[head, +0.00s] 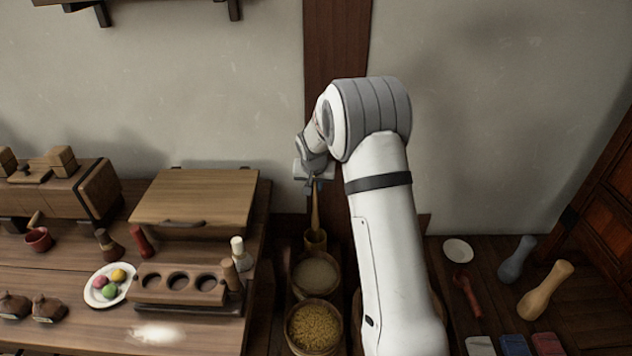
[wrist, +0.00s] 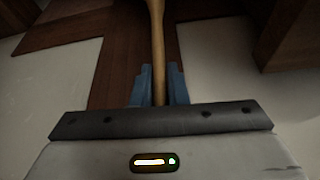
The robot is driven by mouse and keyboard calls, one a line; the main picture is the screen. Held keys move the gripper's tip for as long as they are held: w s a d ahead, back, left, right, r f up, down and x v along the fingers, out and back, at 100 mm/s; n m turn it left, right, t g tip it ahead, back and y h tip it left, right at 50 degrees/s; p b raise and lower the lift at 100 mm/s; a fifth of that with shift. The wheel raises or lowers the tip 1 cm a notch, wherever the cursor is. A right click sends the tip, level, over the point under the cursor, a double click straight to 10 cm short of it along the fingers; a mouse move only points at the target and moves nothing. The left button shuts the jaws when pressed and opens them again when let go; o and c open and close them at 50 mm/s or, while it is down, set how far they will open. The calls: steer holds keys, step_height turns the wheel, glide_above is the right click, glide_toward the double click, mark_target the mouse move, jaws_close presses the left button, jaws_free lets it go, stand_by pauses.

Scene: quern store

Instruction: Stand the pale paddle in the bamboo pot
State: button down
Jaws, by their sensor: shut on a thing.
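The pale paddle (head: 315,210) hangs upright, slightly tilted, below my gripper (head: 314,183) in the head view. My gripper is shut on its upper handle. In the wrist view, the blue fingers of my gripper (wrist: 159,88) pinch the paddle's shaft (wrist: 157,45) from both sides. The small bamboo pot (head: 316,241) stands directly under the paddle. The paddle's lower end meets the pot's mouth in the head view; how deep it sits inside is hidden. The pot is not discernible in the wrist view.
Bowls of pale grain (head: 316,273) and yellow grain (head: 314,328) stand in front of the pot. To the left, a wooden table holds a lidded box (head: 195,197), a holed block (head: 180,288) and a white bottle (head: 238,253). A post (head: 337,45) rises behind.

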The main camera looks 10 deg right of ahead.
mark_target(315, 208)
steer(key=shift+f+b, duration=3.65)
steer(key=shift+f, duration=1.25)
steer(key=c, duration=1.3)
jaws_free()
steer(key=shift+c, duration=0.2)
steer(key=shift+p+v, duration=0.75)
steer(key=shift+v, duration=3.2)
